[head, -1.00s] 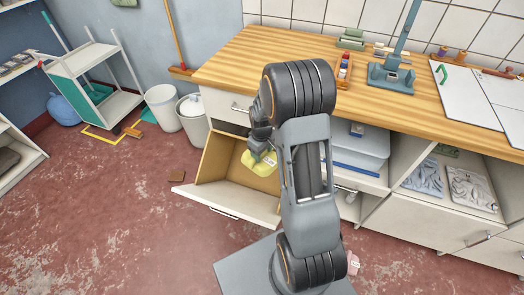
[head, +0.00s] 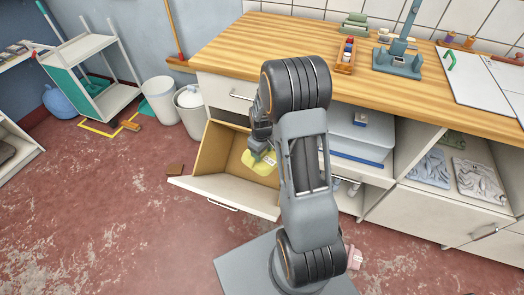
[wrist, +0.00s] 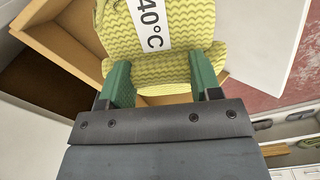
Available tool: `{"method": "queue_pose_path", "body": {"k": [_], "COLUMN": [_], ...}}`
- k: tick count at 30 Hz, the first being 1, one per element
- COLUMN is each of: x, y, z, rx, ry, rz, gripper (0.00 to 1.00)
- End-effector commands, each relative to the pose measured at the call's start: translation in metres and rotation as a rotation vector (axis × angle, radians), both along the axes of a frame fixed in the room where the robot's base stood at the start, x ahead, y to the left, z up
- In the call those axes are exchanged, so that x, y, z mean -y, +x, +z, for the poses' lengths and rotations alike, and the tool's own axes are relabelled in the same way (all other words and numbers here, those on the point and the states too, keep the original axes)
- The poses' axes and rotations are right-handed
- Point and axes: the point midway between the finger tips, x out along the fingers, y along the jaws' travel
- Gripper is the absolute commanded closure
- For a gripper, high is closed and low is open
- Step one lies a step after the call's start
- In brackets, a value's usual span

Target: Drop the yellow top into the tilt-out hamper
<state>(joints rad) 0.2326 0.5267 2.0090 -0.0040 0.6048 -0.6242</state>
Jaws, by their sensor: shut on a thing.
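The yellow top (wrist: 185,65) is a folded, ribbed yellow bundle with a white label reading 40°C. My gripper (wrist: 165,85) is shut on it, with green fingers on either side. In the head view my gripper (head: 262,152) holds the yellow top (head: 262,166) over the open tilt-out hamper (head: 225,190). The hamper is a white-fronted bin with a tan inside, tipped out from the cabinet. Its tan wall (wrist: 60,50) also shows in the wrist view. My arm hides part of its right side. I cannot tell whether the top touches the hamper's inside.
The wooden counter (head: 240,55) runs above the hamper. Two white bins (head: 160,100) stand left of it. Open shelves on the right hold folded grey clothes (head: 478,180).

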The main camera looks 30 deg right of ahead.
Motion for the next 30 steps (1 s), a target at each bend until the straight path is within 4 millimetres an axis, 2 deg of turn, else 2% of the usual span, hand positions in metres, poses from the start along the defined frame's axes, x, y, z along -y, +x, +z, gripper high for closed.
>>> {"method": "queue_pose_path", "body": {"k": [1,2,11,20,23,30], "x": [0.000,0.000,0.000,0.000,0.000,0.000], "y": [0.000,0.000,0.000,0.000,0.001,0.001], "z": [0.000,0.000,0.000,0.004,0.015,0.063], "rx": [0.000,0.000,0.000,0.001,0.004,0.006], "ry": [0.000,0.000,0.000,-0.001,-0.001,-0.001], "rz": [0.000,0.000,0.000,0.000,0.000,0.000], "gripper": [0.69,0.41,0.12,0.12,0.12,0.12]}}
